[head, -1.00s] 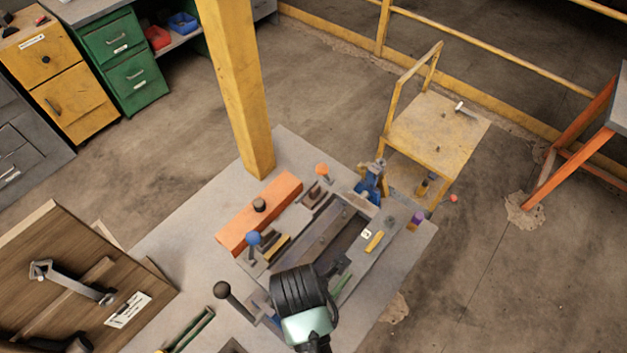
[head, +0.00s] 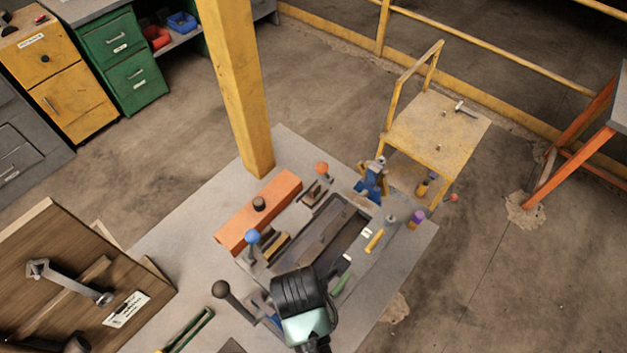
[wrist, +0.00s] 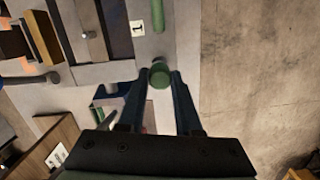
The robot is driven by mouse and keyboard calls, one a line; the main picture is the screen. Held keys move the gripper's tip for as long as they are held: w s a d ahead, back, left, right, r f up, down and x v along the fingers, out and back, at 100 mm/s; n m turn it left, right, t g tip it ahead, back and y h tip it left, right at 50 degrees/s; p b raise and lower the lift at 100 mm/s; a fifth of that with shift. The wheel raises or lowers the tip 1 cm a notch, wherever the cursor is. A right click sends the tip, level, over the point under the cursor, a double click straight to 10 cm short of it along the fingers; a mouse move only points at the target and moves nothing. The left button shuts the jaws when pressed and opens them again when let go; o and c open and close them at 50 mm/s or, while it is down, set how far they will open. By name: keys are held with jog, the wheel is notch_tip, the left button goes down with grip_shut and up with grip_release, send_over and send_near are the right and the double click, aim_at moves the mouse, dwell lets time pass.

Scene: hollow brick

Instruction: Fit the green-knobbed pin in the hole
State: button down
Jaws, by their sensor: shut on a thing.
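The green-knobbed pin shows as a round green knob (wrist: 160,76) between my fingertips in the wrist view. My gripper (wrist: 160,84) is shut on the knob, seen from above. The pin's shank and tip are hidden below the knob, so I cannot tell whether it is in a hole. In the head view, my gripper (head: 340,265) is over the near part of the grey fixture (head: 392,237), and its wrist hides the knob. I cannot make out the pin's hole in either view. A green bar (wrist: 158,15) lies just ahead of the knob, next to a "1" label (wrist: 137,28).
A blue-knobbed lever (head: 252,238), an orange-knobbed one (head: 322,169) and a black-knobbed lever (head: 221,290) stand up around the fixture. A blue clamp (head: 371,184) stands at its far end. A yellow post (head: 238,90) rises behind. A wooden panel (head: 75,285) is at left.

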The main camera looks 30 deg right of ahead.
jog(key=shift+f, duration=0.55)
jog(key=c, duration=0.5)
grip_release()
